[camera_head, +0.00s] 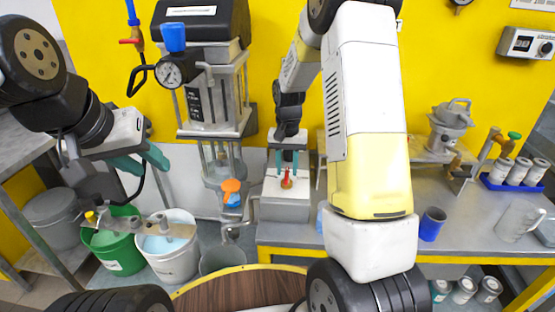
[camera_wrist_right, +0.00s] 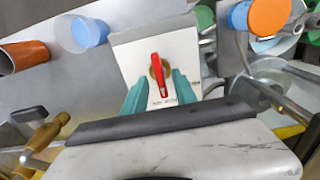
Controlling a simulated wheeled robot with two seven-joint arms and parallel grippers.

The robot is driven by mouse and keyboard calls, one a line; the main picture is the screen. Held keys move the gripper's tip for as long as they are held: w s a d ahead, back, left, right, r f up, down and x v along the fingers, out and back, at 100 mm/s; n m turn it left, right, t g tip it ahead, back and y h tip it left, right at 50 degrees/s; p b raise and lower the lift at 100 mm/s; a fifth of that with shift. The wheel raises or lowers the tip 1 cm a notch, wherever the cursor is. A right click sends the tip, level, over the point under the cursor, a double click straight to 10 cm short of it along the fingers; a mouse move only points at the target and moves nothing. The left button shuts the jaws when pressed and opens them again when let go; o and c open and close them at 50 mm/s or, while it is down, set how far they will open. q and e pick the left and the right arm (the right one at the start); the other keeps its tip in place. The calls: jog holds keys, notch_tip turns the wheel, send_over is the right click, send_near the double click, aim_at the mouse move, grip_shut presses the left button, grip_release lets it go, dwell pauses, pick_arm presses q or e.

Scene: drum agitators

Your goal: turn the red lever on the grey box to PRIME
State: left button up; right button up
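The grey box (camera_head: 285,208) with a pale top plate stands on the bench's left end. Its red lever (camera_head: 287,175) sits on a brass-coloured hub. My right gripper (camera_head: 288,156) is over the box, fingers pointing down. In the right wrist view its teal fingertips (camera_wrist_right: 161,80) are apart on either side of the lever, with gaps showing. My left gripper (camera_head: 142,163) is open and empty at the left, above the buckets.
A pump with a gauge (camera_head: 170,72) and an orange-topped part (camera_head: 231,187) stand left of the box. A blue cup (camera_head: 432,223) and a clear mug (camera_head: 519,220) are on the bench at right. Green (camera_head: 112,247) and white (camera_head: 173,258) buckets stand below my left gripper.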

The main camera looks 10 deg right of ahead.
jog(key=shift+f, duration=0.5)
grip_shut()
jog(key=n, duration=0.4)
jog(key=shift+n, duration=2.5)
